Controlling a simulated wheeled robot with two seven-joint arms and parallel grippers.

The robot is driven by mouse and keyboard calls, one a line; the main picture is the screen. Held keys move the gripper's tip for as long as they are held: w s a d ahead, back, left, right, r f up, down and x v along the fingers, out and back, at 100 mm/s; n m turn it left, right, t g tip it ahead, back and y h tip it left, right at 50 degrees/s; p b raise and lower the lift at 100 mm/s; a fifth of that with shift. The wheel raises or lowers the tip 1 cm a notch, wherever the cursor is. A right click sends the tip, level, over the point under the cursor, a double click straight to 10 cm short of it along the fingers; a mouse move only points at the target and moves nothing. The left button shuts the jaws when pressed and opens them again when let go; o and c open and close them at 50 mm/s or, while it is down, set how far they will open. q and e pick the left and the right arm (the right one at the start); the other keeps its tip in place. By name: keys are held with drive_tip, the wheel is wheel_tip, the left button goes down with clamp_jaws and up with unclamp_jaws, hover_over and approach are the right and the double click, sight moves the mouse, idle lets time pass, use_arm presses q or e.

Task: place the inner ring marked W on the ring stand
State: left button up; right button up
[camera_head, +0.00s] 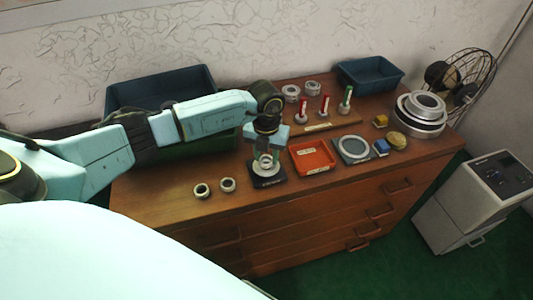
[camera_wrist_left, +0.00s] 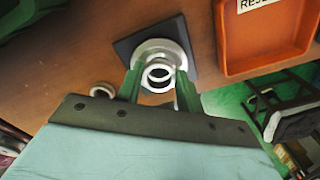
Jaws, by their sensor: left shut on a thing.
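My left gripper (camera_head: 266,158) is shut on a small pale metal ring (camera_wrist_left: 148,78), which sits between the green fingertips in the left wrist view. The ring stand, a dark square base (camera_head: 270,182) with a round silver plate (camera_wrist_left: 160,48), lies under the gripper. The held ring overlaps the plate in both views; I cannot tell whether it touches the stand or hangs just above. No W is readable on it. Two similar rings, one on the left (camera_head: 201,190) and one beside it (camera_head: 228,185), lie on the wooden top left of the stand. My right gripper is out of view.
An orange-red tray (camera_head: 313,170) stands right of the stand, then a grey square plate (camera_head: 354,149). Colored upright pins (camera_head: 324,106) stand behind. Blue bins (camera_head: 370,73) are at the back. Stacked large rings (camera_head: 420,112) stand far right. The front left top is clear.

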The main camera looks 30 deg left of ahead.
use_arm(q)
drive_tip(key=shift+f, duration=0.35)
drive_tip(key=o, duration=1.1)
wheel_tip(320, 180, up, 13)
drive_tip(key=shift+r, duration=0.15)
